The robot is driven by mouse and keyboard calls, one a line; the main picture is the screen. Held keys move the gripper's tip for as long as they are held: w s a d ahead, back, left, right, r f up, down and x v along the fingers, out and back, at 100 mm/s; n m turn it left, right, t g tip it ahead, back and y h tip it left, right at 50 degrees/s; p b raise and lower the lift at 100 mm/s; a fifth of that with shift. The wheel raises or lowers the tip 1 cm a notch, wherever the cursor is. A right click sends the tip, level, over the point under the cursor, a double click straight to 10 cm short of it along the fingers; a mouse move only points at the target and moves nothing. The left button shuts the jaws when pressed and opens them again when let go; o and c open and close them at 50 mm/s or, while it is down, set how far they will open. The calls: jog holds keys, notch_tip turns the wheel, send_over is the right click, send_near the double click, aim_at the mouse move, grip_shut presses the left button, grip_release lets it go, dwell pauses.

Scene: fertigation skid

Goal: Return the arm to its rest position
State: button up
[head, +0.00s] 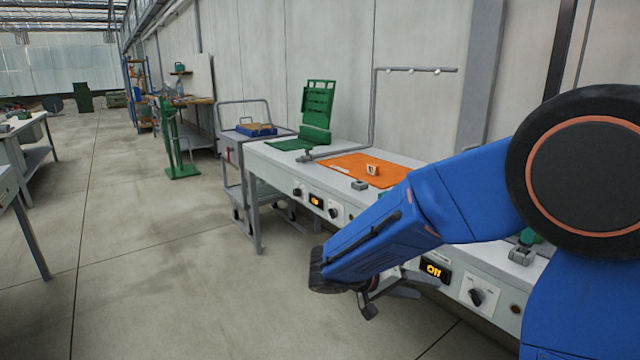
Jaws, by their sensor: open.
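My blue arm (375,230) reaches in from the right edge of the head view, with a large dark round joint (590,165) in front. The forearm slopes down and left to a dark wrist, in front of the bench's front edge. My gripper (396,298) is below the forearm, partly hidden by it; its grey fingers are apart and I see nothing between them. It is in front of the bench's front panel and appears clear of it.
The bench (265,165) carries an orange mat (345,165), a small white-and-orange item (373,169), a green rack (318,105) and a bent grey pipe (374,110).

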jog(key=s+d+g+y, duration=0.3)
jog(key=s+d+y, duration=0.4)
jog(key=s, duration=0.6)
jog(key=s+a+r+n+t+y, duration=0.1)
jog(key=s+t+y, duration=0.1)
jog(key=s, duration=0.3)
jog(key=s+a+r+n+t+y, duration=0.1)
jog(key=s+r+t+y, duration=0.1)
jog(key=s, duration=0.4)
jog(key=shift+n+y, duration=0.3)
jog(key=shift+y, duration=0.6)
jog(key=shift+a, duration=0.1)
jog(key=shift+c, duration=0.3)
